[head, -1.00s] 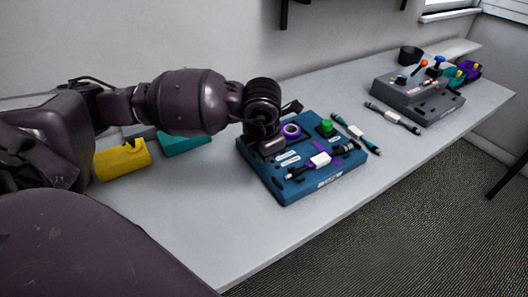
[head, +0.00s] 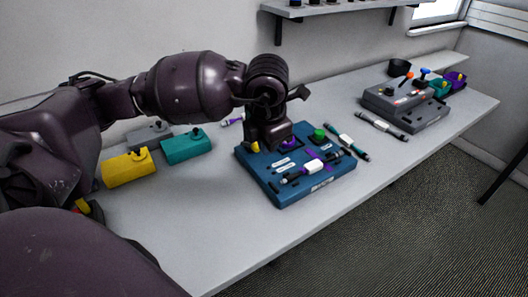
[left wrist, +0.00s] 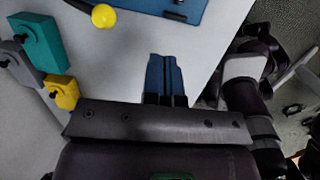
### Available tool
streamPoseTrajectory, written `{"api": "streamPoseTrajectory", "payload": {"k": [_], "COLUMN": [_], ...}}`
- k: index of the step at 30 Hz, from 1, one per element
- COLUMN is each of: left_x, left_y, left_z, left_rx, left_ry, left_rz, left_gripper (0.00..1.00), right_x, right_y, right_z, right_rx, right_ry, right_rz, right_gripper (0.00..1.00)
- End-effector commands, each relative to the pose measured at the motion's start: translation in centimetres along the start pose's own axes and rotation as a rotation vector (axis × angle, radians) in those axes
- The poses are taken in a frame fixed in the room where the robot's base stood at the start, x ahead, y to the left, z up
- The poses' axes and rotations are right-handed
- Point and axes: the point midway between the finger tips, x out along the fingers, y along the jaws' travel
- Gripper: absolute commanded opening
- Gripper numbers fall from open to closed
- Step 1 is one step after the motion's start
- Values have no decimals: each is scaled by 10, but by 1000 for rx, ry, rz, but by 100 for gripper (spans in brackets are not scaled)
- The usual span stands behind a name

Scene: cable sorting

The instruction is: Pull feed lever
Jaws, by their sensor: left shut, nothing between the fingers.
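The blue board (head: 290,197) lies on the table, with a purple ring (head: 289,143), a green button (head: 319,134) and a cable with a white connector (head: 314,167) on it. A yellow ball knob (head: 254,147) shows at its left edge; in the left wrist view the yellow knob (left wrist: 104,17) sits on a black stem beside the board (left wrist: 165,8). I take it for the feed lever. My left gripper (left wrist: 164,62) is shut and empty, apart from the knob in that view. In the head view its fingertips are hidden by the wrist. My right gripper is not in view.
Yellow (head: 128,168), teal (head: 187,149) and grey (head: 148,136) boxes stand left of the board. A grey device with coloured levers (head: 405,104) and two cable pieces (head: 381,125) lie to the right. The front table strip is clear.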

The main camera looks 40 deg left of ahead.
Motion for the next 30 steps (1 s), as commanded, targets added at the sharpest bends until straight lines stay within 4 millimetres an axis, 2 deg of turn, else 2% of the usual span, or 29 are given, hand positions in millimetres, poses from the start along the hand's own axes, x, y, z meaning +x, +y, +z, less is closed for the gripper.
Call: {"api": "streamPoseTrajectory", "payload": {"k": [1,3,9,30], "left_x": [-10,-18,-30,-31], "left_y": [-3,-6,-11,-12], "left_z": [1,0,0,0], "left_rx": [4,2,2,1], "left_ry": [-5,-4,-1,-1], "left_rz": [0,0,0,0], "left_gripper": [0,0,0,0], "right_x": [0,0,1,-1], "right_y": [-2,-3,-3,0], "right_z": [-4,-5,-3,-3], "right_rx": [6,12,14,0], "right_ry": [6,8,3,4], "right_rz": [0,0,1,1], "right_gripper": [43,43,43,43]}}
